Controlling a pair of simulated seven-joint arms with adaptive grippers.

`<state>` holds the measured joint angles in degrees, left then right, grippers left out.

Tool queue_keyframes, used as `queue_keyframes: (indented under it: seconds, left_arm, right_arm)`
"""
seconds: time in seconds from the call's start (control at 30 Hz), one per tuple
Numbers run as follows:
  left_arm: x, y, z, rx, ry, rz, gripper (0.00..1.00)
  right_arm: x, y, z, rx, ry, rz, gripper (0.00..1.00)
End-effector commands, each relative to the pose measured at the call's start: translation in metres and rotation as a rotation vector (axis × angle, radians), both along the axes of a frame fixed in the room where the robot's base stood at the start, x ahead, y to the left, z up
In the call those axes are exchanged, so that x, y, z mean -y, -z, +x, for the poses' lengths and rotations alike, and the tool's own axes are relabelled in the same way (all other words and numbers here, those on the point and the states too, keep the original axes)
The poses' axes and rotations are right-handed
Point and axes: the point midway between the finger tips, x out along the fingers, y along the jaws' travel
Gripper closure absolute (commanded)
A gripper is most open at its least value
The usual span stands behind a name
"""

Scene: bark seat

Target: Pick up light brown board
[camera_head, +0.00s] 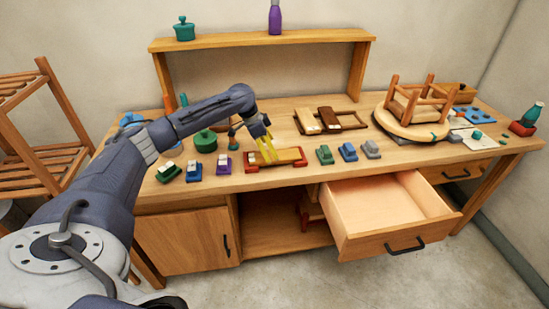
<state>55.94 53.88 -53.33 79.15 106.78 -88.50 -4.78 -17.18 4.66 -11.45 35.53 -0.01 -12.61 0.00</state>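A light brown board (288,155) lies flat on the workbench near the front edge, beside or on a red piece (251,162) at its left end. My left gripper (267,152) points down with its yellow fingers over the left part of this board. The fingers cover part of it, and I cannot tell whether they touch it or how far apart they are. Another light brown board (307,121) lies farther back, next to a dark brown board (328,116). My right gripper is not in view.
Green, purple, blue and grey blocks stand along the bench front, including a purple block (223,164) and a green block (324,155). An upturned stool (408,125) is at the right. An open drawer (390,215) juts out below. A shelf (262,39) stands behind.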

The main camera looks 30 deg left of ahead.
Motion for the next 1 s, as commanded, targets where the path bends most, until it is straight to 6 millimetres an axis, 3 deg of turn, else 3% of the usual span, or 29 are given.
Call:
queue_keyframes:
  seconds: [0.3, 0.6, 1.0]
  left_arm:
    - [0.011, 0.034, 0.013, -0.001, 0.001, -0.002, 0.11]
    - [0.012, 0.039, 0.015, 0.000, 0.001, 0.000, 0.11]
    - [0.012, 0.039, 0.015, 0.000, 0.001, 0.000, 0.56]
  right_arm:
    - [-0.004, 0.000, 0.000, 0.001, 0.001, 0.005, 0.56]
    - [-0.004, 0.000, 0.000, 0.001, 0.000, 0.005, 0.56]
    - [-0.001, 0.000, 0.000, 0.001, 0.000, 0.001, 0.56]
